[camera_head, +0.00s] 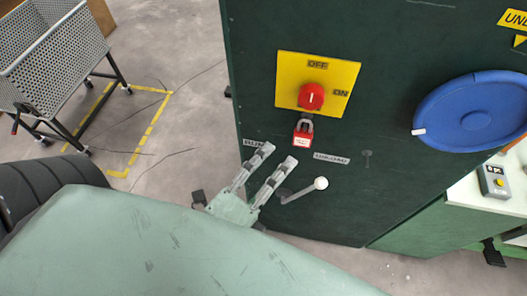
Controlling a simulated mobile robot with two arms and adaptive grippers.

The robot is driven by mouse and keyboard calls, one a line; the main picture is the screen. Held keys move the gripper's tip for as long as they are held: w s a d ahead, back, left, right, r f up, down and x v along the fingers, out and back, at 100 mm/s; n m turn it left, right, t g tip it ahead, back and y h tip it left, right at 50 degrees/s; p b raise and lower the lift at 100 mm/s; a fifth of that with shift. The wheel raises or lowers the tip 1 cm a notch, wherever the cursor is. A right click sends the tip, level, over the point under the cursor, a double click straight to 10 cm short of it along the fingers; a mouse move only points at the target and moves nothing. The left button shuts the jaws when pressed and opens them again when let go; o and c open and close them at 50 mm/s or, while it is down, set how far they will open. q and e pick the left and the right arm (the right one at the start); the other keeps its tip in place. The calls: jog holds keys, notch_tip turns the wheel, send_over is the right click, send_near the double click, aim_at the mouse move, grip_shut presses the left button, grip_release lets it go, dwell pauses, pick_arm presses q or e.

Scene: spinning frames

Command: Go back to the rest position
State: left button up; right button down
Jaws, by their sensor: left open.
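My left gripper (269,166) is in the lower middle of the head view, in front of the dark green machine cabinet (385,190). Its two pale fingers are spread apart and nothing is between them. A small lever with a white ball knob (321,183) is just right of the fingers. Above them is a red rotary switch (311,96) on a yellow plate (345,75) marked OFF and ON. A red padlock (303,134) hangs below the switch. My right gripper is not in view.
A large blue disc (472,112) is at the right of the cabinet. A small control box (494,181) sits on a white ledge at the far right. A perforated metal cart (50,60) stands at upper left, beside yellow floor tape (152,130). Bare floor lies between cart and cabinet.

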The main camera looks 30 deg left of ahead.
pick_arm(q)
jog(key=s+a+f+n+g+y, duration=0.1)
jog(key=s+a+f+n+g, duration=0.2)
jog(key=f, duration=1)
jog(key=s+a+f+n+g+y, duration=0.1)
jog(key=s+a+f+g+y, duration=0.2)
jog(key=f, duration=1)
jog(key=s+a+f+n+g, duration=0.25)
jog(key=a+f, duration=0.25)
jog(key=f, duration=0.8)
jog(key=s+d+f+n+g+h, duration=0.1)
jog(key=s+f+n+g, duration=0.7)
jog(key=s+f, duration=0.8)
jog(key=shift+s+f+n, duration=0.3)
jog(key=shift+f+n, duration=1.15)
jog(key=shift+f, duration=0.2)
